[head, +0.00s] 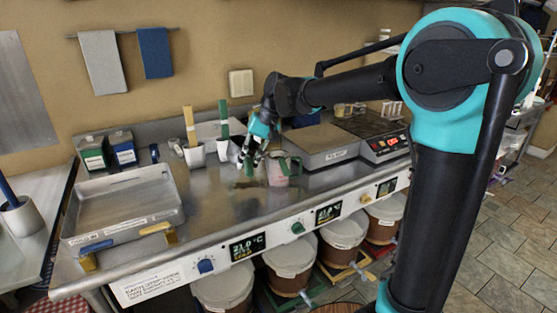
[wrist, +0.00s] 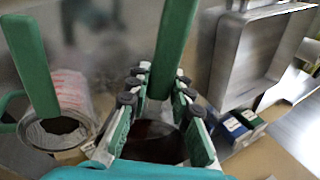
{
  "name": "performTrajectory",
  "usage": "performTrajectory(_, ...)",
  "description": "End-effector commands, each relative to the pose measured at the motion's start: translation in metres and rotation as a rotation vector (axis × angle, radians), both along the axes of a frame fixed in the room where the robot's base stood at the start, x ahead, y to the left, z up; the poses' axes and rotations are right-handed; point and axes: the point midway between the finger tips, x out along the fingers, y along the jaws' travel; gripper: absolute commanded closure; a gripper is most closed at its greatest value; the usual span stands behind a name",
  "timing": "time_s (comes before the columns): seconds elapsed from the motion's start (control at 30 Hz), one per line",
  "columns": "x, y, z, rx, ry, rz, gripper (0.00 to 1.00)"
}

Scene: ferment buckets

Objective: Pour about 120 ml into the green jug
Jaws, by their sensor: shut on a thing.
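The clear jug with a green handle (head: 279,172) stands upright on the steel counter, with pinkish markings on its side. It also shows at the left of the wrist view (wrist: 65,100), its round mouth towards me. My gripper (head: 255,145) is beside it, to its left and a little higher. In the wrist view my gripper (wrist: 155,95) is shut on a green handle (wrist: 175,45). A dark, brownish round area (wrist: 150,143) shows between the fingers; I cannot tell whether it is liquid. Much of the held thing is hidden. Another green bar (wrist: 30,65) overlaps the jug's mouth.
A scale (head: 327,147) stands right of the jug, with a dark hob beyond. A steel tray (head: 120,232) is at left. White holders with a yellow paddle (head: 189,125) and a green paddle (head: 223,113) stand behind. A brownish patch (head: 247,185) shows on the counter's middle.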

Motion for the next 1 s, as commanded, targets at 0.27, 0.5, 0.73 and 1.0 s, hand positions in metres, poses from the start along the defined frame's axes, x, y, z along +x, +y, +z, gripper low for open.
performTrajectory(0.27, -0.004, 0.021, -0.018, -0.164, -0.039, 0.005, 1.0)
performTrajectory(0.5, -0.006, 0.027, -0.023, -0.238, -0.055, 0.002, 1.0)
performTrajectory(0.73, -0.005, 0.027, -0.023, -0.242, -0.056, 0.0, 1.0)
performTrajectory(1.0, -0.005, 0.027, -0.023, -0.242, -0.055, 0.0, 1.0)
